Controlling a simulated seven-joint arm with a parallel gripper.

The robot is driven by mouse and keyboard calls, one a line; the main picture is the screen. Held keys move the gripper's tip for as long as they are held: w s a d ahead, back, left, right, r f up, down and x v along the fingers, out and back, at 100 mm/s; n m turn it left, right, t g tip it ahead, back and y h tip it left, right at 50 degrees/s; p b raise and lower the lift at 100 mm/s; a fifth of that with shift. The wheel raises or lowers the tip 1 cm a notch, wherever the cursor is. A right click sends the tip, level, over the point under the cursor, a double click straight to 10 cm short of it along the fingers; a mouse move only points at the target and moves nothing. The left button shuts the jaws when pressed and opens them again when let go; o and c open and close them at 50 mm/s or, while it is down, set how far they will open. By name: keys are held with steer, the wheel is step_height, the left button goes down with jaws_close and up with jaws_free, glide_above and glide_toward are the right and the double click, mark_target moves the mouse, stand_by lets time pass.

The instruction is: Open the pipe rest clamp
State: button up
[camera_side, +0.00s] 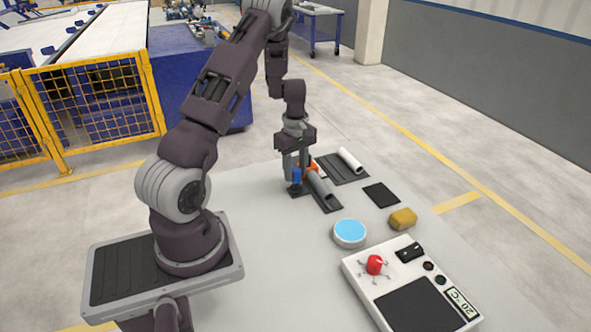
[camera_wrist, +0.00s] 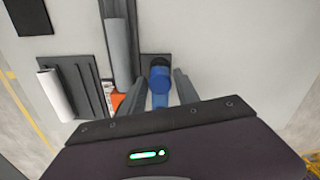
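The pipe rest is a dark base (camera_side: 329,204) with a grey pipe (camera_side: 321,184) lying along it; this pipe also shows in the wrist view (camera_wrist: 117,52). My gripper (camera_side: 295,180) is low over that end, pointing down. In the wrist view, the fingers of my gripper (camera_wrist: 161,74) are apart, one on each side of the blue part (camera_wrist: 159,78). Narrow gaps seem to show; contact is unclear. The orange part (camera_wrist: 116,99) is left of the fingers.
A white pipe (camera_side: 350,159) lies on a second dark rest behind. A black pad (camera_side: 381,195), a round blue-topped dish (camera_side: 349,233), a yellow sponge (camera_side: 403,218) and a control box (camera_side: 365,281) stand to the right. The table's left part is clear.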

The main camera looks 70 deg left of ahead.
mark_target(296, 170)
steer(key=shift+o, duration=0.7)
step_height(296, 170, up, 7)
steer(key=shift+r, duration=0.1)
steer(key=shift+d+r, duration=0.1)
steer(key=shift+d, duration=0.05)
steer(key=s+d+r+m+t, duration=0.1)
steer(key=d+r+m+t, duration=0.2)
steer(key=d+r+m, duration=1.1)
steer(key=s+d+r+m+t, duration=0.1)
steer(key=s+d+r+m, duration=0.2)
steer(key=s+d, duration=0.4)
steer(key=s+d+r+m+t, duration=0.1)
steer(key=s+d+r+m, duration=0.1)
steer(key=s+d, duration=0.6)
steer(key=shift+d+r+m+t, duration=0.3)
steer(key=shift+d+r+m, duration=0.1)
steer(key=shift+d+m, duration=0.4)
